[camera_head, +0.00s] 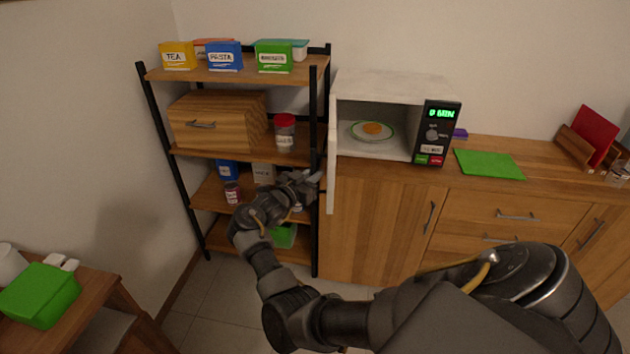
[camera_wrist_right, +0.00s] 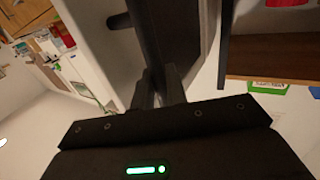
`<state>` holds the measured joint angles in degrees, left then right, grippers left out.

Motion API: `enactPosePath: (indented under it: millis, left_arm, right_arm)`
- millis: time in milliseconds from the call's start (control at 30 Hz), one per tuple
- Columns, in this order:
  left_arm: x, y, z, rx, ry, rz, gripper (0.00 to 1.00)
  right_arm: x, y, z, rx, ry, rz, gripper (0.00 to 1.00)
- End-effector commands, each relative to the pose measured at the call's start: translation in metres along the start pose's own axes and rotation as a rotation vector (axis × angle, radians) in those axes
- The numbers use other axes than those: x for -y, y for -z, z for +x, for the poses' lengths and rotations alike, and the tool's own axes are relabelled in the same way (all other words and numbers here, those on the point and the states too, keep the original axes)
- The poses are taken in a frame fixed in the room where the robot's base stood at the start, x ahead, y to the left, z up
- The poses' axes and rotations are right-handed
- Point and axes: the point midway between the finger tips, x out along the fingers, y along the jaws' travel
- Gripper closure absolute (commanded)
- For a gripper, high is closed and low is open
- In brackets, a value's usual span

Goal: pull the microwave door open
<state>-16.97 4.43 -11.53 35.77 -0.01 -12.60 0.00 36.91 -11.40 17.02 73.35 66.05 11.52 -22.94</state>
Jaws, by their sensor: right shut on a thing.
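The white microwave (camera_head: 395,88) stands on the wooden counter with its front open. A plate with orange food (camera_head: 373,130) shows inside. Its door (camera_head: 331,150) is swung far out at the left side and appears nearly edge-on in the head view. My right gripper (camera_head: 314,181) is at the door's left face, beside the shelf. In the wrist view my right gripper (camera_wrist_right: 160,92) is shut on the dark bar handle (camera_wrist_right: 146,40) of the door, with the door panel (camera_wrist_right: 90,30) behind it. My left gripper is not in view.
A shelf rack (camera_head: 314,120) with boxes and jars stands close to the left of the door and my right gripper. A green board (camera_head: 488,164) lies on the counter at right. A side table (camera_head: 98,292) is at lower left.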

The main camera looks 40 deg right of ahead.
Motion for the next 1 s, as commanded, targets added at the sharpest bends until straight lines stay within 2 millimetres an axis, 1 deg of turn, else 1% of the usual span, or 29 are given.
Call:
enactPosePath:
  millis: [33,367,400,500,800,867,1000]
  left_arm:
    - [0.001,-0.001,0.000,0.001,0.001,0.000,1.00]
    - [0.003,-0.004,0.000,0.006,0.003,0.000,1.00]
    - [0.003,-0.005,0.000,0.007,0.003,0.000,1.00]
    - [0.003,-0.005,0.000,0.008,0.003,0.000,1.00]
    - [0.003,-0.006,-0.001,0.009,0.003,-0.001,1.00]
    - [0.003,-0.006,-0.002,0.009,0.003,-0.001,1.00]
    - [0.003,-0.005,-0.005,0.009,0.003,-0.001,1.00]
  right_arm:
    - [0.001,0.003,0.001,-0.005,0.000,0.003,1.00]
    - [-0.002,0.003,0.004,-0.005,-0.005,0.003,1.00]
    - [-0.002,0.003,0.004,-0.005,-0.006,0.003,0.81]
    - [-0.003,0.002,0.004,-0.004,-0.006,0.002,0.68]
    - [-0.003,0.001,0.001,-0.001,-0.006,0.001,0.68]
    - [-0.002,0.001,-0.003,0.000,-0.006,0.001,0.68]
    - [-0.001,0.002,-0.020,0.000,-0.006,0.001,0.68]
